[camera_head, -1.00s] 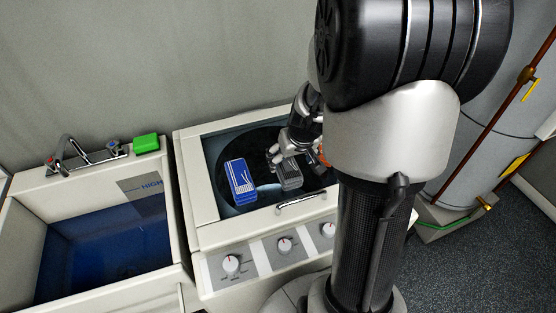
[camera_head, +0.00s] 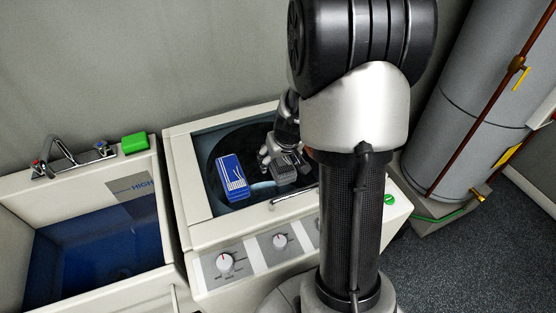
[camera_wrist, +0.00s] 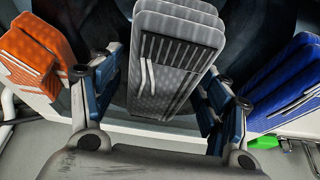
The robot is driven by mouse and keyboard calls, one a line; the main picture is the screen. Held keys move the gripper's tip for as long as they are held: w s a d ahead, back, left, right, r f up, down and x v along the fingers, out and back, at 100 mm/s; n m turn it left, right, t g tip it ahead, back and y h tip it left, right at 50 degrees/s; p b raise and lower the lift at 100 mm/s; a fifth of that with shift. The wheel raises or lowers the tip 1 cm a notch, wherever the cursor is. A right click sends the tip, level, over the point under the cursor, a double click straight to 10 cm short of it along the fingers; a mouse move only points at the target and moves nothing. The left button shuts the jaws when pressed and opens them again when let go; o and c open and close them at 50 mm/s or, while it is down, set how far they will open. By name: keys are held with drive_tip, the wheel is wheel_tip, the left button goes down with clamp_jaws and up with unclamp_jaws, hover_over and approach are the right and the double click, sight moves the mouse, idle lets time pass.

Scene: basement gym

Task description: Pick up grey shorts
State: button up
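The grey shorts (camera_head: 285,171), a folded grey block with dark and white stripes, are in the round drum opening of the white machine. In the wrist view the grey shorts (camera_wrist: 172,70) stand between the two fingers of my gripper (camera_wrist: 158,100). A gap shows on the left finger's side; the right finger is close to them, and I cannot tell if it touches. My gripper (camera_head: 268,153) is open at the shorts in the head view, with my arm partly hiding it.
A folded blue item (camera_head: 232,178) lies left of the shorts; an orange item (camera_wrist: 36,60) shows on the left in the wrist view. The white machine (camera_head: 190,232) has a raised rim around the opening. A sink (camera_head: 150,262) with a green block (camera_head: 134,142) stands left.

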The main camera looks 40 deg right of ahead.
drive_tip(key=c, duration=0.9)
